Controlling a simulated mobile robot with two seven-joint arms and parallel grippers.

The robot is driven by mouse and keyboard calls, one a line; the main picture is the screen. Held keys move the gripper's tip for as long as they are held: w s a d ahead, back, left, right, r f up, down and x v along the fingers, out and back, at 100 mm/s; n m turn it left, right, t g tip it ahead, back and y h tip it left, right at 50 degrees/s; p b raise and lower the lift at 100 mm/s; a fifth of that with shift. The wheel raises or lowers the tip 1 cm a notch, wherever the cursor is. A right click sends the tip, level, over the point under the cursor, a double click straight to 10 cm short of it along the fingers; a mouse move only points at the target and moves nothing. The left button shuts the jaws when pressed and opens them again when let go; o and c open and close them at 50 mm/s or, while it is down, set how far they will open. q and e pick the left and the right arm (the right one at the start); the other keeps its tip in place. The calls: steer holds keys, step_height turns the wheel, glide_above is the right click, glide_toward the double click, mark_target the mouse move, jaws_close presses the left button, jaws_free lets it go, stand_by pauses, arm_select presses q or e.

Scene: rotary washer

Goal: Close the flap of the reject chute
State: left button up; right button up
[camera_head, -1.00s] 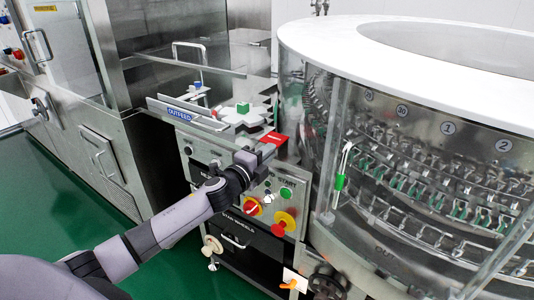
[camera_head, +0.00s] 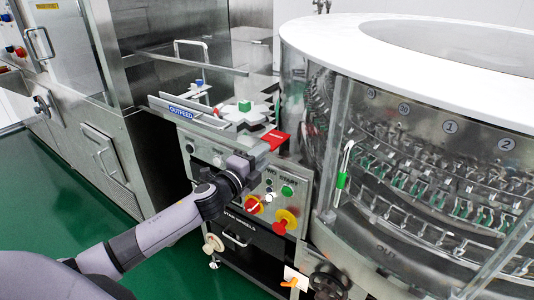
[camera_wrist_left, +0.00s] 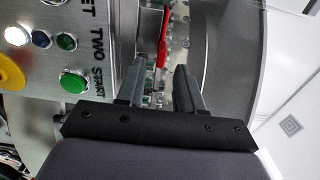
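The red flap of the reject chute (camera_head: 275,138) sits at the top right corner of the control cabinet, below the star wheel and beside the washer's glass. It seems to stick out there; its exact angle is hard to tell. My left gripper (camera_head: 262,152) is just in front of and below it, partly covering the chute. In the left wrist view, the two fingers of my left gripper (camera_wrist_left: 158,78) are apart with nothing held between them. A thin red edge of the flap (camera_wrist_left: 164,40) shows just beyond the fingertips; I cannot tell whether they touch it. My right gripper is not in view.
The control panel with a green start button (camera_head: 287,191) and a red-yellow stop knob (camera_head: 285,221) is close below my left gripper. The round glass-walled washer (camera_head: 440,170) is on the right. The outfeed plate (camera_head: 181,112) is at left. Green floor is free at lower left.

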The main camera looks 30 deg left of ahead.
arm_select(q)
steer(key=shift+s+a, duration=0.1)
steer(key=shift+s, duration=1.8)
